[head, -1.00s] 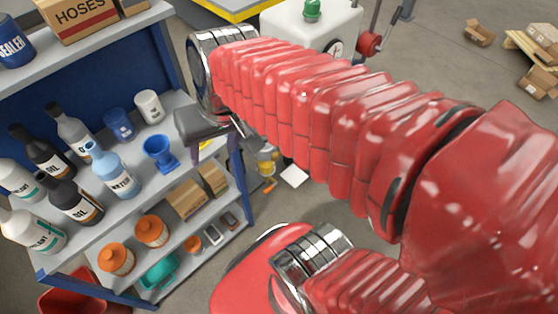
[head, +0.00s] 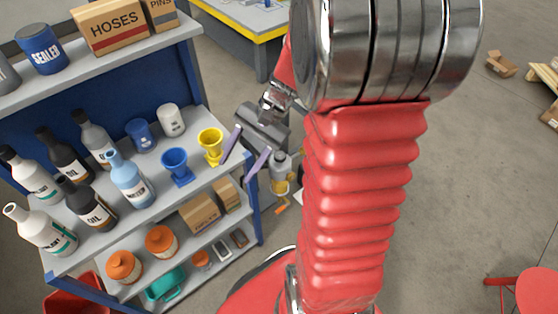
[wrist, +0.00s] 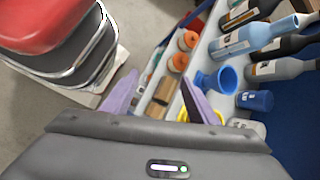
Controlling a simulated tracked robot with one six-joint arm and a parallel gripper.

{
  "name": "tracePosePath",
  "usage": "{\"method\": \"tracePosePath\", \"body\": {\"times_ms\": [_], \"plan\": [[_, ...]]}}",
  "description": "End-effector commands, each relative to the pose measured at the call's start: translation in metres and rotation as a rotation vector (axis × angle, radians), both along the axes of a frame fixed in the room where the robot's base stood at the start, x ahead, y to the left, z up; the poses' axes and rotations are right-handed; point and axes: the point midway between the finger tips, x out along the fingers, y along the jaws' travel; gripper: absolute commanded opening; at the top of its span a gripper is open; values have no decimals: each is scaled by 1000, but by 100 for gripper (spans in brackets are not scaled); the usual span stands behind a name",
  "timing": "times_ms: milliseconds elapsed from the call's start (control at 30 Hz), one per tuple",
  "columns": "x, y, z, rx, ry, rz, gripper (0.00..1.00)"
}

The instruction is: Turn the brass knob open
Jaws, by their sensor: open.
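No brass knob can be made out in either view. My gripper (head: 245,154) is open and empty, its two purple fingers spread apart and pointing down. In the head view it hangs at the right end of the shelf, beside a yellow funnel (head: 211,146). In the wrist view my gripper (wrist: 158,80) has open floor and the lower shelves between its fingers. The yellow funnel is mostly hidden behind one finger there. My arm covers the middle of the head view and hides what lies behind it.
The shelf unit (head: 188,223) at left holds bottles, a blue funnel (head: 176,166), boxes and orange-lidded jars. A grey-and-yellow item (head: 281,172) stands on the floor just right of it. A yellow-edged table (head: 252,38) is behind.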

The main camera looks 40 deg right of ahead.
Motion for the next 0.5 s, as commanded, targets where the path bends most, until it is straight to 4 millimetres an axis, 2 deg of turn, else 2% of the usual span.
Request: {"method": "tracePosePath", "body": {"times_ms": [500], "plan": [[32,-60,-70,375,194,-426,53]]}}
